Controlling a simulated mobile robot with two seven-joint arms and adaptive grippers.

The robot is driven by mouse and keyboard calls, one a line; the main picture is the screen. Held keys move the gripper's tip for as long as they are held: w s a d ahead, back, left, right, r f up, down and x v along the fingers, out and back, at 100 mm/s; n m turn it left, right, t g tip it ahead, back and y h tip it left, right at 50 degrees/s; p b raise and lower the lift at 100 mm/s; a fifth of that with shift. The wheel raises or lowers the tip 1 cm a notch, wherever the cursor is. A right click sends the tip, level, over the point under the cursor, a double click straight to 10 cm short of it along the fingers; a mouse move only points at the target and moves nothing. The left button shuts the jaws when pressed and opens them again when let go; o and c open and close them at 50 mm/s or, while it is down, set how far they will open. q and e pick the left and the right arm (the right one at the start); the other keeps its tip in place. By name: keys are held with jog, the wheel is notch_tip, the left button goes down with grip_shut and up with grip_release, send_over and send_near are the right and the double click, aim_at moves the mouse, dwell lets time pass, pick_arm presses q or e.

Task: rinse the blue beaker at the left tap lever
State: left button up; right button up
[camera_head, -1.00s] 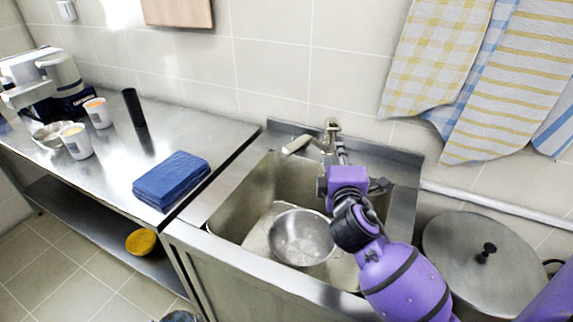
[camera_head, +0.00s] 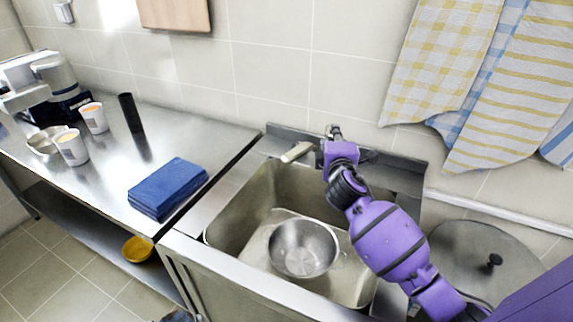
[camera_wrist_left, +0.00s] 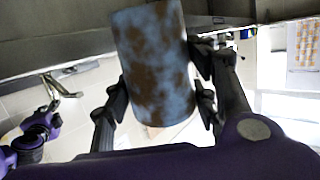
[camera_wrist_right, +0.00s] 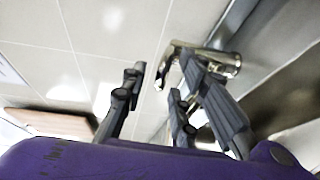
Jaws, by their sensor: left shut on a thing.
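The blue beaker (camera_wrist_left: 155,62), with brown stains over its side, is between the fingers of my left gripper (camera_wrist_left: 160,100) in the left wrist view. The left gripper is shut on it; neither shows in the head view. The tap (camera_head: 333,133) stands at the back of the sink, with a pale bar (camera_head: 297,152) sticking out to the left. My right gripper (camera_head: 335,140) is at the tap and partly hides it. In the right wrist view its fingers (camera_wrist_right: 155,100) are apart and empty, with the metal tap (camera_wrist_right: 215,62) just beyond them; contact cannot be told.
The sink (camera_head: 231,216) holds a metal bowl (camera_head: 303,248). Left of it, the steel counter (camera_head: 110,185) carries a folded blue cloth (camera_head: 168,188), cups (camera_head: 72,147) and a dark cylinder (camera_head: 131,112). A lidded pot (camera_head: 470,255) is at right. Towels (camera_head: 440,60) hang behind.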

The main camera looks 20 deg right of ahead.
jog(key=shift+w+d, duration=0.25)
jog(key=shift+w, duration=0.25)
